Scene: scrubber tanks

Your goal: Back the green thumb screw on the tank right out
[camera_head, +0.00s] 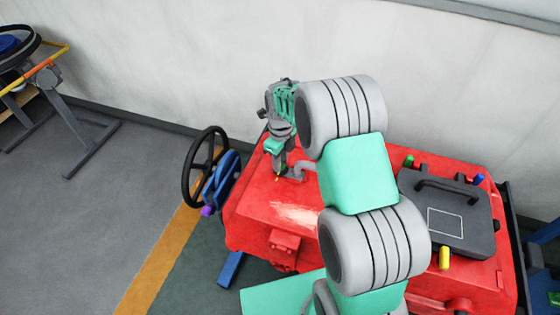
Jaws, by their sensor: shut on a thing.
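The red tank (252,205) stands in the middle, seen from above. My gripper (280,168) points down over its far left part, beside a grey bent pipe (303,167). It is shut on a small dark green piece, which looks like the green thumb screw (283,167). The jaws hide most of it. A tiny yellowish tip (277,178) shows just below the jaws, close to the tank top. I cannot tell whether the screw is still in its hole or clear of it.
A grey lid (450,192) with a handle is on the tank's right, with green (408,161), blue (479,179) and yellow (444,258) pegs around it. A black handwheel (191,180) stands left of the tank. The wall is close behind; open floor lies left.

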